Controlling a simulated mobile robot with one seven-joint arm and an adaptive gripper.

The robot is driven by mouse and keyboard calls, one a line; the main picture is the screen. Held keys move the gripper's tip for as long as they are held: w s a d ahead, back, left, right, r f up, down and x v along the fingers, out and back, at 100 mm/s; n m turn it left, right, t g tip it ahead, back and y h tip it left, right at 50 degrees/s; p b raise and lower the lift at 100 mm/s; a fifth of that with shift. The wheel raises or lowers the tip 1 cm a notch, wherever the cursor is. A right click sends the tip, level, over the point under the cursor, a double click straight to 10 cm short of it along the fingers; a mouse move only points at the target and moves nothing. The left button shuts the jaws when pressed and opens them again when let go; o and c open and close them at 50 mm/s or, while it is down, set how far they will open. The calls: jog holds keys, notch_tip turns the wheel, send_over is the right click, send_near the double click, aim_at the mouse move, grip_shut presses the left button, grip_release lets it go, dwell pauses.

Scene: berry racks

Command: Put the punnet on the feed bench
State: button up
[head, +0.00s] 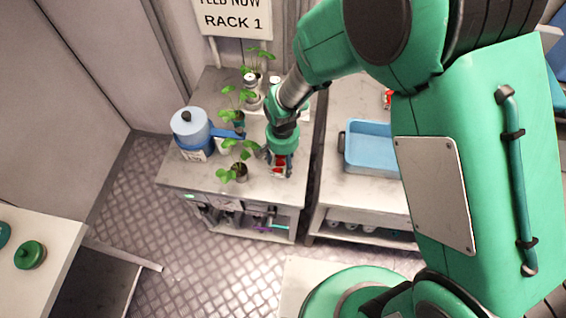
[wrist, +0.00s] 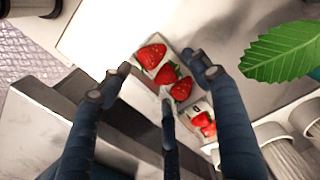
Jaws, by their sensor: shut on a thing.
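The punnet (head: 278,171), a small pale tray with red strawberries, is at my gripper (head: 281,158) over the front right part of the bench with plants (head: 262,200). In the wrist view, the punnet (wrist: 148,72) lies between the fingers of my gripper (wrist: 162,78), which is shut on it. Several strawberries show in it. I cannot tell whether its base touches the bench top. More strawberries (wrist: 203,124) in a pale container show lower right in the wrist view. A sign reading "FEED NOW RACK 1" (head: 235,18) stands behind this bench.
A blue watering can (head: 190,130) stands on the bench's left side. Several potted seedlings (head: 240,171) stand close left of and behind my gripper. A second bench to the right holds a blue tray (head: 371,150). A white table (head: 30,285) is at lower left. Metal floor between is clear.

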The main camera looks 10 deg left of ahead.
aim_at(283, 162)
jog(key=shift+f, duration=0.35)
jog(key=shift+f, duration=0.1)
jog(key=o, duration=1.3)
jog(key=shift+o, duration=0.2)
notch_tip(283, 162, up, 12)
jog(key=p, duration=0.3)
